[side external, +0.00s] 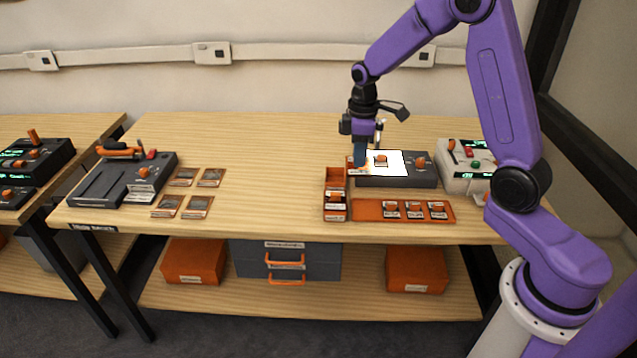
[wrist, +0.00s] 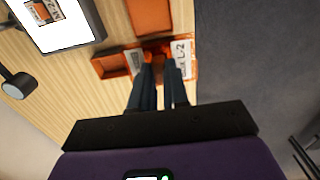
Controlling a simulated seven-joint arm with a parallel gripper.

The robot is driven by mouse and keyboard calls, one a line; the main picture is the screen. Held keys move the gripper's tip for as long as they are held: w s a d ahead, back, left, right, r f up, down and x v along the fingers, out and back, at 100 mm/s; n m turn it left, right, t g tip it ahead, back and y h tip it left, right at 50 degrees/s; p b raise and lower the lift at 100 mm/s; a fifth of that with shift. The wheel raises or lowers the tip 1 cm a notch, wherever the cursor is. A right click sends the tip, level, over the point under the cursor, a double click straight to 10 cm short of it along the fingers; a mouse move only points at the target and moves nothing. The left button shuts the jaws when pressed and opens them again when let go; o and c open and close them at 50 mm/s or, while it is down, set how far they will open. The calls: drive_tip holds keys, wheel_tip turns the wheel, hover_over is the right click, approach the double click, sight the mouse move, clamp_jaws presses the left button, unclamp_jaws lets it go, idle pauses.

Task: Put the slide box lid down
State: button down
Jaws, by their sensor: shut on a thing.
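My gripper (side external: 360,162) is above the bench, at the back right end of the orange slide box (side external: 326,203) and beside the left edge of the lit white panel. Its blue fingers are shut on a small orange piece, the slide box lid (side external: 350,164), which is largely hidden by the fingers. In the wrist view, the fingers (wrist: 160,75) point at orange surfaces with white labels, one reading about "L-2". I cannot tell there where the lid ends and the box begins. The slide box has an open compartment at the back and labelled cards towards the front.
An orange tray (side external: 370,210) with three slides lies right of the box. The lit panel (side external: 395,158) bears one slide on a grey unit (side external: 425,181). Several slides (side external: 183,177) lie left, near a dark device (side external: 110,185). The bench (side external: 260,160) is clear between.

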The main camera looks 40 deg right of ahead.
drive_tip(key=w+a+f, duration=0.1)
drive_tip(key=a+f, duration=0.1)
drive_tip(key=a, duration=0.4)
drive_tip(key=w+f, duration=0.3)
drive_tip(key=w, duration=0.1)
drive_tip(key=w+f, duration=0.3)
drive_tip(key=w, duration=0.2)
drive_tip(key=w+f, duration=0.3)
drive_tip(key=w, duration=0.1)
drive_tip(key=shift+w+f, duration=0.55)
drive_tip(key=shift+f, duration=1.5)
drive_tip(key=shift+f, duration=0.2)
drive_tip(key=c, duration=1.1)
unclamp_jaws()
drive_tip(key=shift+r, duration=0.15)
wheel_tip(320, 180, up, 12)
drive_tip(key=shift+r, duration=0.1)
